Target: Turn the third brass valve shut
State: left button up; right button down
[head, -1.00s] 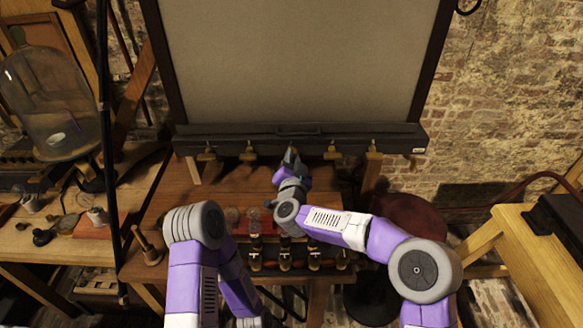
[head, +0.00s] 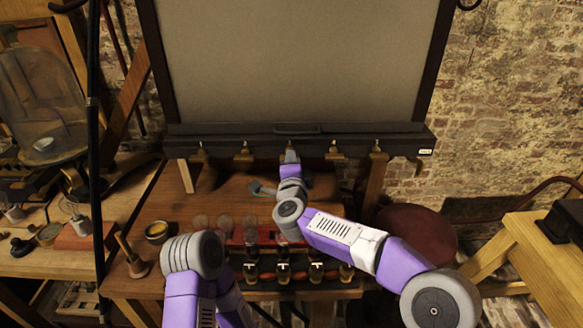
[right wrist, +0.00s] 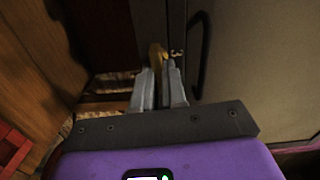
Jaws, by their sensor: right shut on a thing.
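A row of small brass valves runs along the black rail below the large grey panel in the head view: the first (head: 201,150), second (head: 245,150), fourth (head: 334,152) and fifth (head: 376,148) show. The third, middle one is hidden behind my right gripper (head: 292,156). In the right wrist view a brass piece (right wrist: 156,54) shows at the tips of my right gripper (right wrist: 160,80), whose fingers are shut on it. How far the valve is turned cannot be told. My left arm is bent at the lower left; its gripper is outside the view.
Below the rail is a wooden bench with glass jars (head: 225,224), a red box (head: 240,241), several dark bottles (head: 284,270) and a bowl (head: 157,231). A dark red round stool (head: 420,232) stands right. A black post (head: 96,180) stands left.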

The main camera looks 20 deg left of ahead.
jog(key=shift+f+m+b, duration=0.1)
jog(key=shift+m+b, duration=0.25)
jog(key=shift+m, duration=0.25)
jog(key=c, duration=1.2)
grip_release()
jog(key=v, duration=0.7)
jog(key=shift+s+d, duration=0.1)
jog(key=shift+s, duration=0.2)
